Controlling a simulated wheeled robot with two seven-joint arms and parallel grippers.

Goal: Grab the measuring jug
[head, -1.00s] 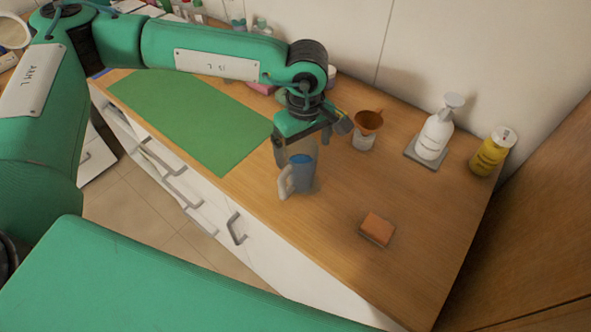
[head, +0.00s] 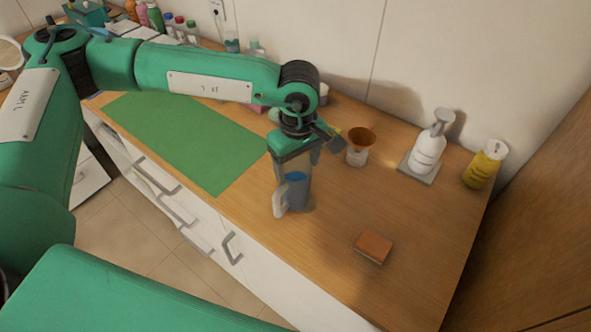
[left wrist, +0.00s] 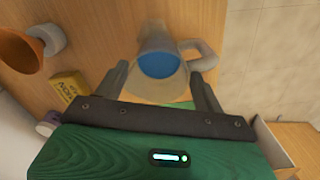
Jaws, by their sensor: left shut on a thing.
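The measuring jug (head: 297,193) is a clear, greyish vessel with blue inside and a pale handle on its left side in the head view. It stands upright on the wooden counter near the front edge. My left gripper (head: 292,178) points down from above and is shut on the jug, one finger on each side of its upper part. In the left wrist view the jug (left wrist: 158,62) lies between the fingertips, its handle towards the right finger. My right gripper is not in view.
An orange funnel on a jar (head: 359,146), a white pump bottle (head: 429,150) and a yellow bottle (head: 485,165) stand along the wall. An orange sponge (head: 374,246) lies on the right. A green mat (head: 185,140) covers the left counter.

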